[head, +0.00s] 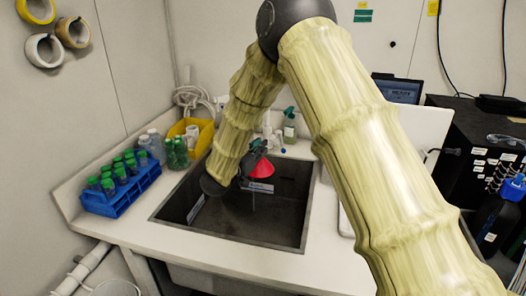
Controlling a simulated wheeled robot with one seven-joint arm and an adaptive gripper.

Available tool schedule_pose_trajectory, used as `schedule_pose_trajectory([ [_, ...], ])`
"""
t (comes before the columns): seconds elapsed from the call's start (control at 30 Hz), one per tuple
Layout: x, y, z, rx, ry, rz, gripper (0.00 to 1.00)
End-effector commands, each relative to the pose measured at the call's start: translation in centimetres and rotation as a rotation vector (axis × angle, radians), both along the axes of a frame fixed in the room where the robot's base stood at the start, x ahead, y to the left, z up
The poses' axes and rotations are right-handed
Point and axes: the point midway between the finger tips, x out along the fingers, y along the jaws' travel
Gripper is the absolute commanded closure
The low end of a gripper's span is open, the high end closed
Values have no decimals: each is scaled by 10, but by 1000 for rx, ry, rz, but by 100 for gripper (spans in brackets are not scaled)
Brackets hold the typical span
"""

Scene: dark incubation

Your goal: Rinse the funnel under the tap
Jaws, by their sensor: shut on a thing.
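A red funnel (261,170) shows in the head view above the dark sink basin (275,228). Its wide end points down. My gripper (257,153) is shut on the funnel near its upper part. The fingertips are small and partly hidden behind my arm. The white tap (267,128) stands behind the sink, just behind and above the funnel. Its spout is partly hidden, and I cannot tell whether water is running or reaching the funnel.
A blue rack (122,190) of green-capped tubes stands left of the sink. A yellow bin (203,135) and several bottles (177,153) stand behind it. A green-labelled bottle (290,127) stands near the tap. Black equipment (470,140) is at the right.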

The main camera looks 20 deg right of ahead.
Motion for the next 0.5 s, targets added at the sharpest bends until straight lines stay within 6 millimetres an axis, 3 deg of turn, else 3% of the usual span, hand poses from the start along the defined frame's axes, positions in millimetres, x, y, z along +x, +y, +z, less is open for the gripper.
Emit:
schedule_pose_trajectory([
  [0.5, -28, 14, 26, -1, 0, 0, 100],
])
